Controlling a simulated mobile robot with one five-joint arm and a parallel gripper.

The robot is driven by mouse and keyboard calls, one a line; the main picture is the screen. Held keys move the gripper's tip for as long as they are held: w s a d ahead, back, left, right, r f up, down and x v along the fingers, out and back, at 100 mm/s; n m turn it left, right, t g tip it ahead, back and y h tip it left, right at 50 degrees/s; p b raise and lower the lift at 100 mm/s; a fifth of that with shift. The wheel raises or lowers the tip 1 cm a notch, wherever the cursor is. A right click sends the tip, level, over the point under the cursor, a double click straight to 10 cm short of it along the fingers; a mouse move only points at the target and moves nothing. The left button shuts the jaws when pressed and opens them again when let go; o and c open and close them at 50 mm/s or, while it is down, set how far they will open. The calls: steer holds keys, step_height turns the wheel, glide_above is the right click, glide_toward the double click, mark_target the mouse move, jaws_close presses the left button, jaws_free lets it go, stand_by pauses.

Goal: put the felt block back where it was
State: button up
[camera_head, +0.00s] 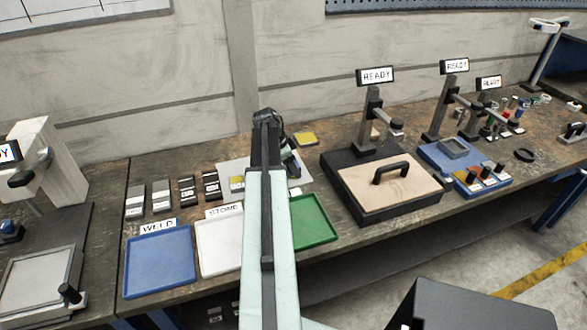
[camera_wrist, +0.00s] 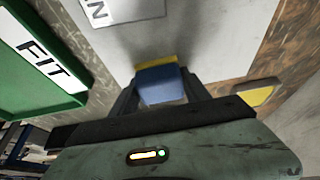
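A small blue block with a yellow edge (camera_wrist: 161,82), which looks like the felt block, sits between the fingers of my gripper (camera_wrist: 160,90) in the wrist view. Both fingers appear to press its sides. Below it is a pale mat (camera_wrist: 215,40) with a shadow on it; I cannot tell whether the block touches the mat. In the head view my gripper (camera_head: 290,163) is over the right part of the pale mat (camera_head: 306,176), behind the green tray, and my arm hides part of the mat. The block is not clear there.
A yellow piece (camera_head: 305,139) lies behind my gripper. Blue (camera_head: 158,262), white (camera_head: 217,245) and green (camera_head: 313,220) trays line the front edge. Several dark and grey blocks (camera_head: 187,190) stand at left.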

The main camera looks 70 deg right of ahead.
steer(key=o, duration=0.4)
steer(key=shift+c, duration=0.2)
steer(key=shift+r, duration=0.1)
steer(key=p+v, duration=1.1)
steer(key=v, duration=0.1)
steer(key=shift+d+r, duration=0.1)
